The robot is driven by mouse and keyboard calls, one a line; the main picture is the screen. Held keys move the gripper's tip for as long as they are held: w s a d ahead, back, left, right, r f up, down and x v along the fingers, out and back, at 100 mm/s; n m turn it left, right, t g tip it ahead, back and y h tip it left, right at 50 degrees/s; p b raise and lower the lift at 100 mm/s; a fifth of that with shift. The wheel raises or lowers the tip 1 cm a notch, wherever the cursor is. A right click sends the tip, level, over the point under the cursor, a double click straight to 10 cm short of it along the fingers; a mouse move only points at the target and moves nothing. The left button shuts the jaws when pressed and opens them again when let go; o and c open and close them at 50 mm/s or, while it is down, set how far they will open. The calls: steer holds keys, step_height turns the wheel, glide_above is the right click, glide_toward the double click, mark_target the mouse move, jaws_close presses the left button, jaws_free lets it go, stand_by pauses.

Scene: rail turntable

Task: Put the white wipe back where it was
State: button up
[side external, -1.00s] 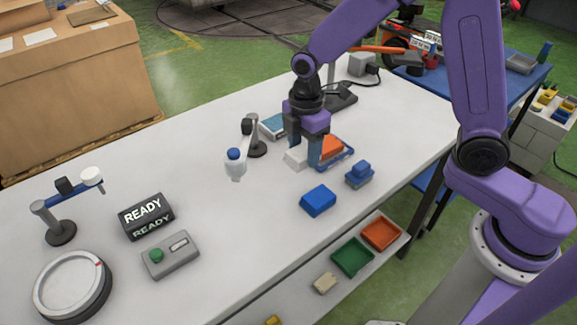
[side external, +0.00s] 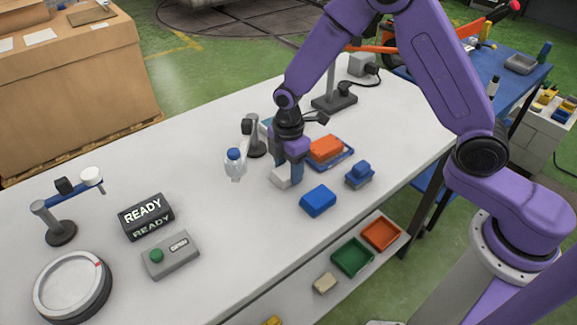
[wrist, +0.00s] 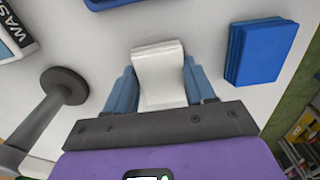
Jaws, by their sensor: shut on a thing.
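The white wipe (wrist: 160,75) is a small white folded piece between the two blue fingers of my gripper (wrist: 162,88) in the wrist view. In the side external view the wipe (side external: 281,177) shows at the fingertips of my gripper (side external: 287,175), low over the white table or touching it; I cannot tell which. My gripper is shut on it, just left of a blue block (side external: 318,201) and right of a clear bottle with a blue cap (side external: 235,163).
An orange block (side external: 326,148) sits on a blue tray (side external: 347,160) behind my gripper. A blue stamp-like item (side external: 359,174) stands to the right. A dark post stand (side external: 256,147) is close behind the bottle. A READY sign (side external: 146,216) and button box (side external: 170,255) are at the left front.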

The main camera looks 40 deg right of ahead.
mark_target(289, 169)
steer(key=shift+f, duration=0.1)
steer(key=o, duration=0.9)
steer(key=shift+o, duration=0.2)
step_height(289, 169, up, 12)
steer(key=shift+s+r, duration=0.1)
steer(key=shift+r, duration=0.1)
steer(key=s+d+r+m, duration=0.1)
steer(key=s+d, duration=0.2)
steer(key=s, duration=0.6)
steer(key=s+d+r+m, duration=0.1)
steer(key=s+d, duration=0.3)
steer(key=s, duration=0.6)
steer(key=s+d+r+m, duration=0.1)
steer(key=s+d+m, duration=0.2)
steer(key=s, duration=0.7)
steer(key=shift+d, duration=0.55)
